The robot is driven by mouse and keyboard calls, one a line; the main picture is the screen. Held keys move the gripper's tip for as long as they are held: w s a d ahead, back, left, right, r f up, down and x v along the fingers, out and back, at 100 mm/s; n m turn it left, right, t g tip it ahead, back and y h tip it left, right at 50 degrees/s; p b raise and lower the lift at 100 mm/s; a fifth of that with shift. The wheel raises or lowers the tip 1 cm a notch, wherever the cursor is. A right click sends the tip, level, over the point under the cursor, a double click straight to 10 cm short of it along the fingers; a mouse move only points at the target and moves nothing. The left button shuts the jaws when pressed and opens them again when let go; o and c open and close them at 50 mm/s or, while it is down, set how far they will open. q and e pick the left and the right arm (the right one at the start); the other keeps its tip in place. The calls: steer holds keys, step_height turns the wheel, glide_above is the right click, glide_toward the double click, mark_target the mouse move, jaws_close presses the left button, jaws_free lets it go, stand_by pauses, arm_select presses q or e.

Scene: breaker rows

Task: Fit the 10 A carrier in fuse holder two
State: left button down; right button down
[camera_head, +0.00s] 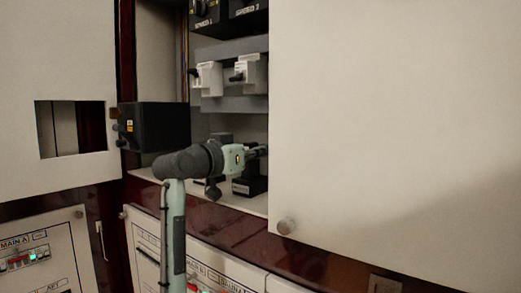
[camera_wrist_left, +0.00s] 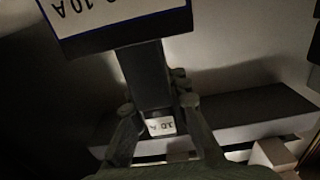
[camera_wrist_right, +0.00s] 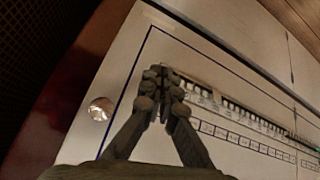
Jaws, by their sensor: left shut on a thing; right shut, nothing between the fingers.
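My left gripper (camera_head: 258,151) reaches into the open cabinet bay, just above a black block with a white label (camera_head: 247,187) on the bay floor. A larger blue-edged plate (camera_wrist_left: 118,18), also marked 10 A, is at the top of that view. I cannot tell whether the carrier touches its block. My right gripper (camera_wrist_right: 160,78) is shut and empty in the right wrist view. I cannot make out which holder is number two.
White units with black levers (camera_head: 208,78) sit on a grey rail in the bay, below black labelled boxes (camera_head: 207,14). A black box (camera_head: 155,126) stands left of the bay. A large white door (camera_head: 395,110) covers the right side. A breaker panel (camera_wrist_right: 225,125) lies before my right gripper.

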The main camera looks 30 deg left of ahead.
arm_select(q)
steer(key=shift+f, duration=0.5)
steer(key=c, duration=1.4)
jaws_free()
steer(key=s+a, duration=0.1)
steer(key=s, duration=1.1)
steer(key=shift+s, duration=0.1)
